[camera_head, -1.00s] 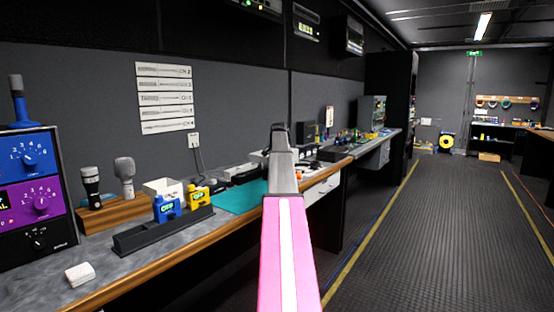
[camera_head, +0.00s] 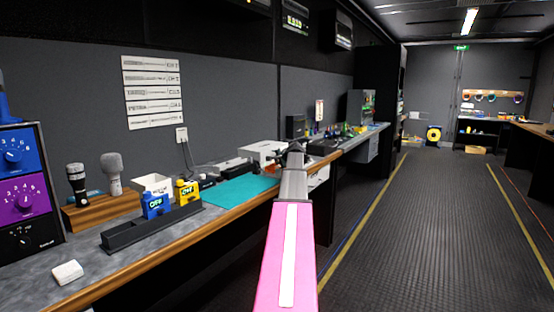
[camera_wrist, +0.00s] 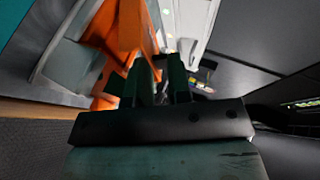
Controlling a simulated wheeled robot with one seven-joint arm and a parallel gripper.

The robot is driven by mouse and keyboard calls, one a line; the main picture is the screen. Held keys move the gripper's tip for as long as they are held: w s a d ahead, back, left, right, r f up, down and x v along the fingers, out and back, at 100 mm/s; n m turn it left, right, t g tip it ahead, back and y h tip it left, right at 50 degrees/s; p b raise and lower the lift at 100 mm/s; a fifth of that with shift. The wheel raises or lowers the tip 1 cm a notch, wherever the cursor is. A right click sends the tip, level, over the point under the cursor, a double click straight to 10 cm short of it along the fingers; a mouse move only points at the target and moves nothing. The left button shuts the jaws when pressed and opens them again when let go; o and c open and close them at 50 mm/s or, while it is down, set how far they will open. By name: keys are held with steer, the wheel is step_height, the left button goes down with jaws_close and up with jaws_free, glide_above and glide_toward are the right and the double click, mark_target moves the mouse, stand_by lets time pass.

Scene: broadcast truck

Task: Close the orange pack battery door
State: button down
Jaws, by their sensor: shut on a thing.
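An orange part (camera_wrist: 122,38) shows in the wrist view, up and left of my gripper (camera_wrist: 160,72). Part of it reaches down beside the left finger; I take it for the orange pack and its battery door, but the door's edge is not clear. My gripper is shut on the door, and the fingers cover the spot they grip. In the head view, my gripper (camera_head: 293,148) is at the bench by the far end of the teal mat.
The teal mat (camera_head: 238,190) lies on the long bench. A black tray (camera_head: 152,226), a blue pack (camera_head: 155,205), a yellow pack (camera_head: 187,191) and two microphones stand nearer on the left. A white box (camera_head: 262,152) is behind my gripper. The floor aisle on the right is clear.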

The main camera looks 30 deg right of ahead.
steer(key=shift+s+f, duration=0.2)
steer(key=shift+f, duration=0.3)
stand_by(0.3)
steer(key=c, duration=1.1)
jaws_free()
